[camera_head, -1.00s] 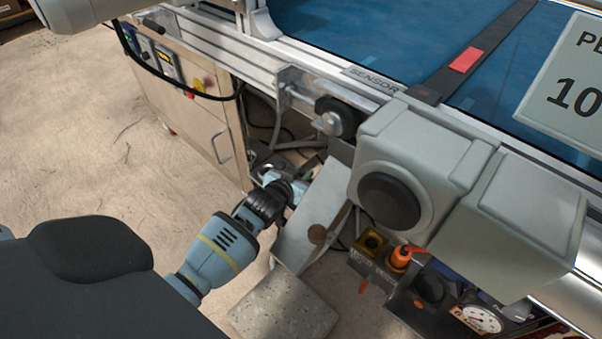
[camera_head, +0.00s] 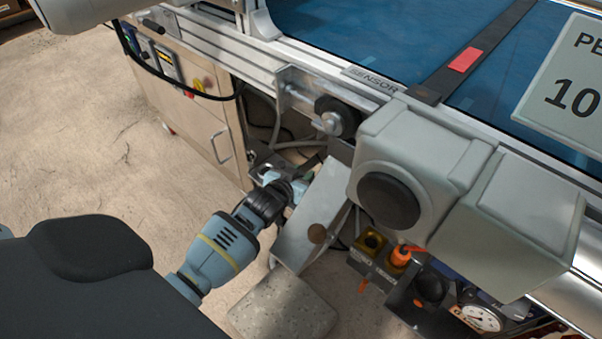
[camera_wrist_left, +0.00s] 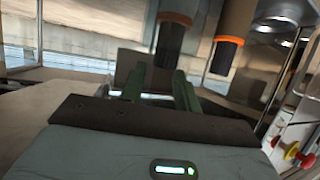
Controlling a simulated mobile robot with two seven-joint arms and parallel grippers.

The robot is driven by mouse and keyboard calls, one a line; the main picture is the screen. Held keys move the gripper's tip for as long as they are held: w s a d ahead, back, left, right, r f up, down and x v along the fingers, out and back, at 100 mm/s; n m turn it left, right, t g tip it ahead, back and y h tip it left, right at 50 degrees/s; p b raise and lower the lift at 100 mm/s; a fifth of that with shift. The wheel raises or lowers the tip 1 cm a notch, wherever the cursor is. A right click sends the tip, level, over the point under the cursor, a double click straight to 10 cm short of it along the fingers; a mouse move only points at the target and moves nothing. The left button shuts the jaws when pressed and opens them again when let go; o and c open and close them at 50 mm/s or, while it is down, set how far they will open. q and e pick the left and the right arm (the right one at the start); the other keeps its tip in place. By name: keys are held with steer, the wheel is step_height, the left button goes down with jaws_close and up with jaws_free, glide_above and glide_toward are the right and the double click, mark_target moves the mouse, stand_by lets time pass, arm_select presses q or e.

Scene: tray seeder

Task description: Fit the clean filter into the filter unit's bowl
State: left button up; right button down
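My left gripper (camera_head: 300,187) reaches in under the machine's edge in the head view, at the left side of a tilted grey plate that partly hides it. In the left wrist view the gripper's two green fingers (camera_wrist_left: 160,86) stand apart with no filter visible between them. A dark cylinder with an orange band (camera_wrist_left: 174,40) hangs just beyond the fingertips; I cannot tell whether they touch it. A second such cylinder (camera_wrist_left: 226,55) hangs to its right. I cannot make out which is the filter unit's bowl. No clean filter can be picked out. My right gripper is not in view.
The tilted grey plate (camera_head: 310,222) and a grey motor housing (camera_head: 415,165) stand close to the right of my left arm. A conveyor with a blue belt (camera_head: 350,35) runs above. A cabinet (camera_head: 200,115) stands at the left. Open floor (camera_head: 90,150) lies left of the arm.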

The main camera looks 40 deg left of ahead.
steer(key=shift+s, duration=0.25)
arm_select(q)
steer(key=shift+o, duration=0.5)
steer(key=o, duration=0.5)
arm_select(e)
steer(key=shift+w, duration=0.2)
arm_select(q)
steer(key=shift+s+r+p, duration=0.2)
steer(key=shift+s+p, duration=0.15)
steer(key=shift+s, duration=0.2)
steer(key=p+v, duration=0.3)
steer(key=v, duration=0.3)
steer(key=shift+s+d+r, duration=0.1)
steer(key=shift+s+r, duration=0.05)
steer(key=shift+s, duration=0.15)
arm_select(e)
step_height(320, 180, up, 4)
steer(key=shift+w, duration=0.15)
